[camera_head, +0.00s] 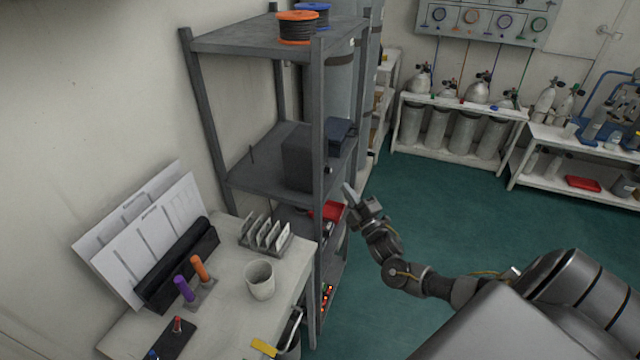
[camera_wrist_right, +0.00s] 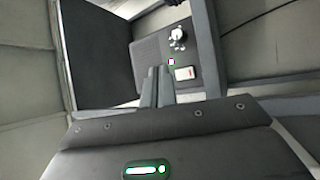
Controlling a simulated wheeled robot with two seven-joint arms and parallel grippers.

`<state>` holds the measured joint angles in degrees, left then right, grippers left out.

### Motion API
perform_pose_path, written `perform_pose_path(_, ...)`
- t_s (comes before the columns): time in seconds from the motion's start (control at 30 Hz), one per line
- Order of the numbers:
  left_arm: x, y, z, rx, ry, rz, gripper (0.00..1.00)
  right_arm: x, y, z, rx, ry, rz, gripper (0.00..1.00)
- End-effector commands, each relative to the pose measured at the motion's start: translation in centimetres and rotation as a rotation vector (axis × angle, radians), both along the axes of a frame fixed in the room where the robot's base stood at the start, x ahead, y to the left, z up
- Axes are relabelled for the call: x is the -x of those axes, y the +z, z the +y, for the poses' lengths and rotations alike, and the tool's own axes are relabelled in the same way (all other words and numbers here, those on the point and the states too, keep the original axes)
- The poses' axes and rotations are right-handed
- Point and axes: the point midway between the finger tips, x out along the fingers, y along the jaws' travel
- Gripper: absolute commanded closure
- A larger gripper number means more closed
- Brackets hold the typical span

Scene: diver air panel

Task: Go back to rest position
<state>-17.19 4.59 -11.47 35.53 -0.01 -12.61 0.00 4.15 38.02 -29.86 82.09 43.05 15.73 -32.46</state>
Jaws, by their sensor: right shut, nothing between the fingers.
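My right gripper (camera_head: 350,194) is raised in front of the grey metal shelf rack (camera_head: 318,130), near its middle shelf. Its fingers are shut together with nothing between them. In the right wrist view the shut fingers (camera_wrist_right: 158,86) point at a dark box-like unit (camera_wrist_right: 155,48) with a small white item (camera_wrist_right: 186,74) and a light metal fitting (camera_wrist_right: 178,38) near it. I cannot tell from the head view whether the fingers touch the rack. My right arm comes in from the lower right. My left gripper is not in view.
A white table (camera_head: 225,310) at the lower left holds a cup (camera_head: 260,279), a slotted rack (camera_head: 266,236) and a document holder (camera_head: 178,265). A red item (camera_head: 330,211) lies on a lower shelf. Benches with gas cylinders (camera_head: 478,90) stand at the back. The green floor (camera_head: 450,195) is clear.

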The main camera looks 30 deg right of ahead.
Motion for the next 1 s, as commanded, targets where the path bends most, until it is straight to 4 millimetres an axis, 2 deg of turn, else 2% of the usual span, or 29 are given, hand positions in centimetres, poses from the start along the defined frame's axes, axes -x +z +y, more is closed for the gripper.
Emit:
perform_pose_path(0.47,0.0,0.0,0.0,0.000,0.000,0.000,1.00,0.0,-0.1,0.0,-0.019,0.004,0.002,1.00)
perform_pose_path(0.53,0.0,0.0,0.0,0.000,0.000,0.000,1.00,-0.3,-1.2,-0.2,-0.079,0.012,0.044,1.00)
perform_pose_path(0.57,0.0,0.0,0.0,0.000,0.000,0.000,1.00,-0.4,-2.3,-0.5,-0.102,0.012,0.078,1.00)
perform_pose_path(0.67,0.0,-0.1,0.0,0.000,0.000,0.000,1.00,-0.6,-7.3,-2.2,-0.200,-0.018,0.224,1.00)
perform_pose_path(0.77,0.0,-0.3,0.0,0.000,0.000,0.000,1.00,0.8,-14.6,-3.2,-0.323,-0.075,0.394,1.00)
perform_pose_path(0.8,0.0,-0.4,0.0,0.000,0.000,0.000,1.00,1.8,-17.5,-3.4,-0.370,-0.100,0.459,1.00)
perform_pose_path(0.87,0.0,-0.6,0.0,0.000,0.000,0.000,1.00,3.6,-21.7,-3.5,-0.437,-0.141,0.551,1.00)
perform_pose_path(0.9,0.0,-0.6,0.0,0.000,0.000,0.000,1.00,5.0,-24.5,-3.3,-0.482,-0.167,0.611,1.00)
perform_pose_path(0.97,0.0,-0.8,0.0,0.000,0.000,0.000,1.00,7.3,-28.4,-3.0,-0.545,-0.209,0.696,1.00)
perform_pose_path(1.0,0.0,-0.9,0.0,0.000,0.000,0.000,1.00,9.1,-30.9,-2.6,-0.584,-0.236,0.751,1.00)
